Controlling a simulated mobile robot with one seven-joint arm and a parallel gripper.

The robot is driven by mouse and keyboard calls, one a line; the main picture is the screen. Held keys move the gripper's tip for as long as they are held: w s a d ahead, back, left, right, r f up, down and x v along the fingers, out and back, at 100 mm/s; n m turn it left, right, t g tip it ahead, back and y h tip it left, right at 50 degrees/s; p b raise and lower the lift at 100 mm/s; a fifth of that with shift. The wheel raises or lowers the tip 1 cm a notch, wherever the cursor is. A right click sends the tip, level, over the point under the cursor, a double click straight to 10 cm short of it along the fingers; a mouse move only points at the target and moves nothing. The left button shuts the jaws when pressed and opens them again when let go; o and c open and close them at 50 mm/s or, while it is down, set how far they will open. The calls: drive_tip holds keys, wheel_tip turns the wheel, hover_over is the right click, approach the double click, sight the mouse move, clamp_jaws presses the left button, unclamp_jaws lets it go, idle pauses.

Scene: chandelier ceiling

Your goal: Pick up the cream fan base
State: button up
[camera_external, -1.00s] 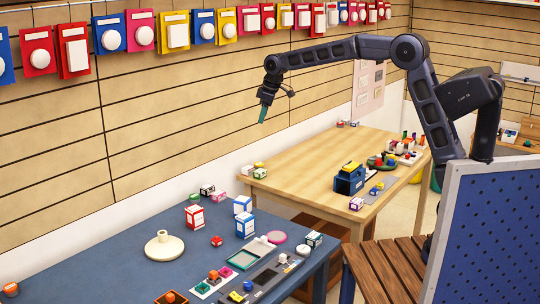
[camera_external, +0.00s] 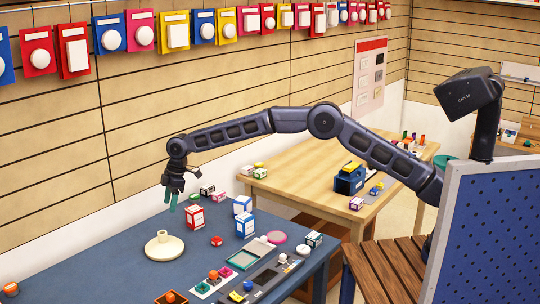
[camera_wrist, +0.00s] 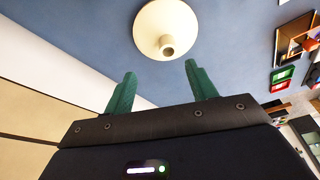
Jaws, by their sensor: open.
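The cream fan base (camera_external: 164,247) is a round disc with a short raised neck. It sits upright on the blue table (camera_external: 108,262). In the wrist view the cream fan base (camera_wrist: 150,27) lies ahead of the fingers, its neck facing the camera and its far edge cut off by the frame. My gripper (camera_external: 170,207) is above the back of the blue table, beyond the fan base and a little right of it. Its green fingers are apart and empty in the wrist view (camera_wrist: 160,80). They do not touch the fan base.
A red-and-white box (camera_external: 194,217) stands close to the right of my gripper. Blue-and-white boxes (camera_external: 244,225), a green-rimmed tray (camera_external: 244,258) and a pink disc (camera_external: 277,237) lie farther right. The slatted wall (camera_external: 60,160) rises behind.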

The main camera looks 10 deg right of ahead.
sight(162, 232)
drive_tip(key=x, duration=0.4)
drive_tip(key=s+x, duration=0.1)
drive_tip(key=x, duration=0.3)
drive_tip(key=a+x, duration=0.1)
drive_tip(key=x, duration=0.4)
drive_tip(key=shift+s+r, duration=0.25)
drive_tip(key=shift+s, duration=0.15)
clamp_jaws()
